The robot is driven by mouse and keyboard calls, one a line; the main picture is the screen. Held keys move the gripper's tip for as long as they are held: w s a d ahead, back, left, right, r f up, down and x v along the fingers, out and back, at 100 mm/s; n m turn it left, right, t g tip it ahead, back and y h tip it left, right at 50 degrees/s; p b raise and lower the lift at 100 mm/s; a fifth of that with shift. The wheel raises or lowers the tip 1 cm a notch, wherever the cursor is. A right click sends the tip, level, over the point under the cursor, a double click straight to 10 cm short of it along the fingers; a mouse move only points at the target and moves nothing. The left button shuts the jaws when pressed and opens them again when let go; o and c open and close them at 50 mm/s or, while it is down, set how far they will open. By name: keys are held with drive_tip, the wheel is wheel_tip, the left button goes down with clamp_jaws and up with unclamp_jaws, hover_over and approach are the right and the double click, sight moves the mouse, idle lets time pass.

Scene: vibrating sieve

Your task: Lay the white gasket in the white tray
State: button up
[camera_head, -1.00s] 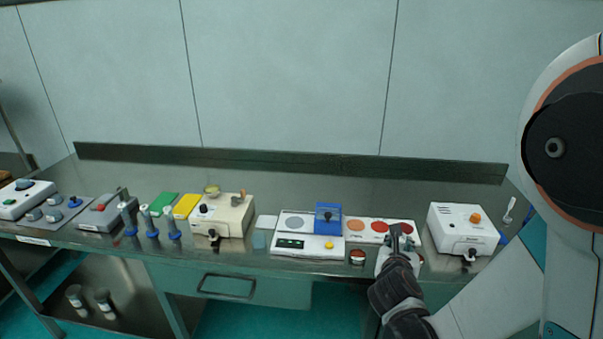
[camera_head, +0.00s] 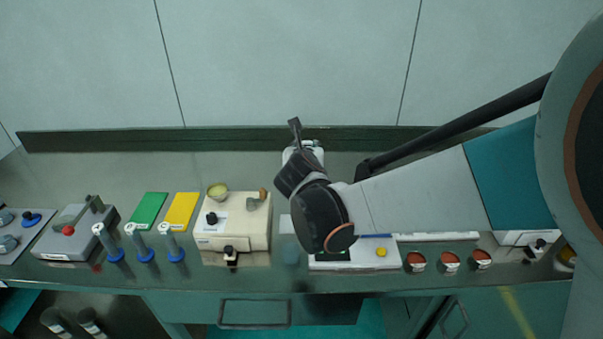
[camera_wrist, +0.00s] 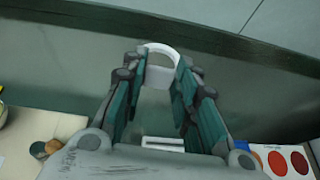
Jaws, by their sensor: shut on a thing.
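In the wrist view my gripper (camera_wrist: 161,72) is shut on the white gasket (camera_wrist: 160,77), a white ring held between the fingertips and tilted. In the head view my gripper (camera_head: 300,142) is above the back of the metal bench, and the gasket cannot be made out clearly there. A small white flat square (camera_head: 286,224), perhaps the white tray, lies right of the beige machine, in front of my gripper and partly beside my wrist. A white slotted piece (camera_wrist: 163,143) shows below the jaws in the wrist view; I cannot tell what it is.
The beige machine (camera_head: 237,225) stands left of my arm. A white board with coloured circles (camera_wrist: 280,160) is at the right. The raised back edge (camera_head: 230,140) borders the bench.

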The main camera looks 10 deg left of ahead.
drive_tip(key=s+a, duration=0.2)
drive_tip(key=a, duration=0.2)
drive_tip(key=shift+n+y, duration=0.3)
drive_tip(key=f+b, duration=0.2)
drive_tip(key=f, duration=0.4)
drive_tip(key=f+b, duration=0.3)
drive_tip(key=f, duration=0.3)
drive_tip(key=f+b, duration=0.3)
drive_tip(key=f, duration=0.4)
drive_tip(key=shift+w+a, duration=0.1)
drive_tip(key=shift+w, duration=0.2)
drive_tip(key=shift+r, duration=0.1)
drive_tip(key=o, duration=0.8)
drive_tip(key=shift+o, duration=0.2)
